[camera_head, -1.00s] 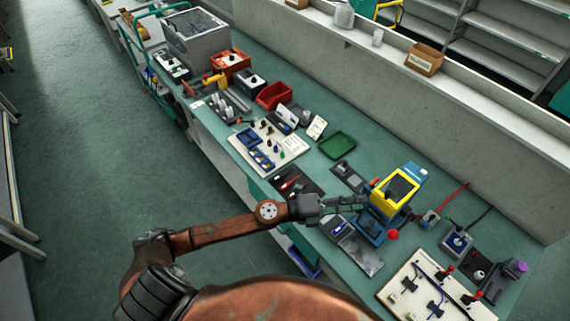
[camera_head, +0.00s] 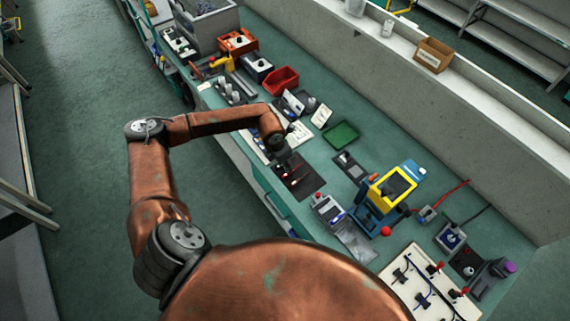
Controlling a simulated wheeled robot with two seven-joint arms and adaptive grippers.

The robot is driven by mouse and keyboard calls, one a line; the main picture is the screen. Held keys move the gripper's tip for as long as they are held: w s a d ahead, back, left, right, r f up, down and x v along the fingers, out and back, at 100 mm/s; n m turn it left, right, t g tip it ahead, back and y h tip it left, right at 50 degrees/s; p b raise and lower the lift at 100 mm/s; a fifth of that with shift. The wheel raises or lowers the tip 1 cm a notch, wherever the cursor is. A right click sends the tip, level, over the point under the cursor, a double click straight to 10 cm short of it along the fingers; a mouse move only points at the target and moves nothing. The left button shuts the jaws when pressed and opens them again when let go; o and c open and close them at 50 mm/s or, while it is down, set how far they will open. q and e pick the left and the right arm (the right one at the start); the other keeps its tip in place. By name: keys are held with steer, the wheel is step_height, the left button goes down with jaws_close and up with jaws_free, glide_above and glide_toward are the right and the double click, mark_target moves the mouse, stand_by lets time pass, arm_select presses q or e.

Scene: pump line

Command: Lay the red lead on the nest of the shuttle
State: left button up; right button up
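The black mat (camera_head: 309,188) lies near the front edge of the bench, with small red pieces on it that look like the red lead (camera_head: 295,181). My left gripper (camera_head: 286,166) points down over the mat's upper left part, close to the lead. Its fingers are small and dark, so I cannot tell whether they are open or touch the lead. The grey slide unit (camera_head: 352,240), apparently the shuttle, sits right of the mat, before the yellow-framed blue press (camera_head: 391,189). Its nest is too small to make out surely. My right gripper is out of view.
A green tray (camera_head: 342,134) and a red bin (camera_head: 281,79) stand behind the mat. A white board (camera_head: 296,133) with small parts lies left, partly behind my arm. A cream fixture board (camera_head: 407,266) lies at lower right.

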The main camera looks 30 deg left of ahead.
mark_target(286, 174)
arm_select(q)
steer(key=shift+w+d+f+b, duration=0.2)
steer(key=shift+f+b, duration=0.4)
steer(key=shift+f, duration=0.4)
steer(key=shift+w+d+f+b, duration=0.15)
steer(key=shift+f+b, duration=0.45)
steer(key=shift+f, duration=0.4)
steer(key=shift+w+a+f, duration=0.1)
steer(key=shift+f, duration=0.2)
steer(key=shift+f+b, duration=0.25)
steer(key=shift+b, duration=0.3)
steer(key=shift+w+f+b, duration=0.15)
steer(key=shift+f+b, duration=0.3)
steer(key=shift+f, duration=0.15)
steer(key=shift+f, duration=0.1)
steer(key=shift+c, duration=0.7)
jaws_close()
